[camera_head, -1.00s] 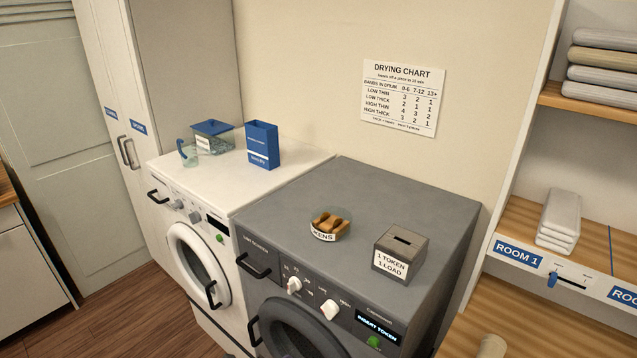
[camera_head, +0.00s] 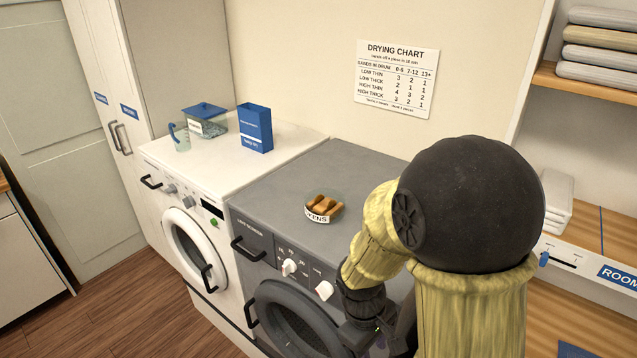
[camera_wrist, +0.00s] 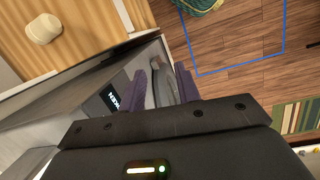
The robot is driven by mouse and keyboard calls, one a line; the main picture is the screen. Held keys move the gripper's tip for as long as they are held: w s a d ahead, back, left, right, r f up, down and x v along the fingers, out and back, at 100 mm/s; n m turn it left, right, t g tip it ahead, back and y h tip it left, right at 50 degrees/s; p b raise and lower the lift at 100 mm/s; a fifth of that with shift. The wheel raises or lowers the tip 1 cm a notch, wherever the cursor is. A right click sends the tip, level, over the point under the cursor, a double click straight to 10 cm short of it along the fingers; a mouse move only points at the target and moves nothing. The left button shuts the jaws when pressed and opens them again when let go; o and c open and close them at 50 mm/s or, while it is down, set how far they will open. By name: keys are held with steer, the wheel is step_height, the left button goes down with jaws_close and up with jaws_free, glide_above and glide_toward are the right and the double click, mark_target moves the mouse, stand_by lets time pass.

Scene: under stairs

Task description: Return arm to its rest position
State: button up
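My arm now rises at the right of the head view, with its large dark joint and yellow-sleeved links in front of the grey dryer (camera_head: 300,185). My gripper (camera_wrist: 167,82) shows in the wrist view as two purple fingers standing apart. Grey parts of the dryer show through the gap, and I see nothing held. In the head view the wrist end hangs low in front of the dryer's front right side, and the fingertips are not clear there. The arm hides the coin box and most of the dryer's display.
A bowl of wooden tokens (camera_head: 324,207) sits on the dryer. A white washer (camera_head: 185,225) stands at left with a blue box (camera_head: 254,128), a blue-lidded container (camera_head: 207,119) and a cup (camera_head: 180,136). Shelves with folded linen (camera_head: 601,46) stand close to my arm's right.

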steer(key=d+r+m+t+y, duration=0.2)
steer(key=d+r+m+t, duration=0.1)
steer(key=m, duration=0.5)
step_height(320, 180, up, 2)
steer(key=shift+s+d+r+m, duration=0.25)
steer(key=shift+s+d+m, duration=0.05)
steer(key=shift+d, duration=0.55)
